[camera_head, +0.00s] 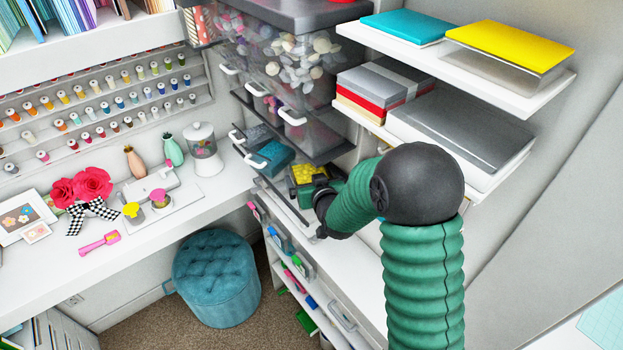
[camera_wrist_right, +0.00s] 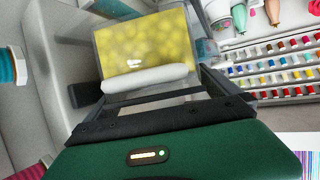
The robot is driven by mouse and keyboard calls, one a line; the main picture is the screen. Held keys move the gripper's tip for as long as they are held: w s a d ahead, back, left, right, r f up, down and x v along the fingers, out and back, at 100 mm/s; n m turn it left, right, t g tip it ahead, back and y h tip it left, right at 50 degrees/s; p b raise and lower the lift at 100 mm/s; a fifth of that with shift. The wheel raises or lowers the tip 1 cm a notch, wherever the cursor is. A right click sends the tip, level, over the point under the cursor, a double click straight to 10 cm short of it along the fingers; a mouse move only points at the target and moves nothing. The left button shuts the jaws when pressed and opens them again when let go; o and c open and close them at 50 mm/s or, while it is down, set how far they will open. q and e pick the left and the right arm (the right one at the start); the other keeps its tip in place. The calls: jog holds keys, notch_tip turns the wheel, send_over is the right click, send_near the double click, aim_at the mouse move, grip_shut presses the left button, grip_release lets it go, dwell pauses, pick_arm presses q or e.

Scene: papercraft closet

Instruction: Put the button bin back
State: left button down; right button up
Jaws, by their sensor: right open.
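A clear bin with yellow contents (camera_head: 304,173), which looks like the button bin, sits low in the drawer unit. The wrist view shows the yellow bin (camera_wrist_right: 145,45) close up, with a white handle (camera_wrist_right: 146,86) across its near side. My right gripper (camera_head: 322,190) is at the bin, partly hidden by its own arm. In the wrist view my right gripper (camera_wrist_right: 150,88) is open, with the handle lying between its dark fingers. Whether the fingers touch the bin cannot be told. My left gripper is not in view.
Clear drawers of buttons (camera_head: 297,65) stand above. A teal bin (camera_head: 272,157) sits left of the yellow one. White shelves with boxes (camera_head: 465,130) are to the right. A white desk (camera_head: 125,235) with small craft items lies left, above a teal stool (camera_head: 217,278).

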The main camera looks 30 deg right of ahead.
jog(key=shift+s+a, duration=0.1)
jog(key=shift+a, duration=0.05)
jog(key=v, duration=0.2)
jog(key=d+b+v, duration=0.1)
jog(key=v, duration=0.2)
jog(key=b+v, duration=0.1)
jog(key=v, duration=0.1)
jog(key=shift+s+r, duration=0.1)
jog(key=shift+s, duration=0.45)
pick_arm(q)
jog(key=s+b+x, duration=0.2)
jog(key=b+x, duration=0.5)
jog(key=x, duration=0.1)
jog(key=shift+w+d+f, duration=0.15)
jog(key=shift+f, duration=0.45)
pick_arm(e)
jog(key=s+a+f+n+g+y, duration=0.3)
jog(key=s+a+f+g, duration=0.7)
jog(key=s+a+f, duration=0.5)
notch_tip(320, 180, down, 4)
jog(key=shift+s+n+y, duration=0.3)
jog(key=shift+s+y, duration=0.3)
jog(key=shift+s, duration=0.25)
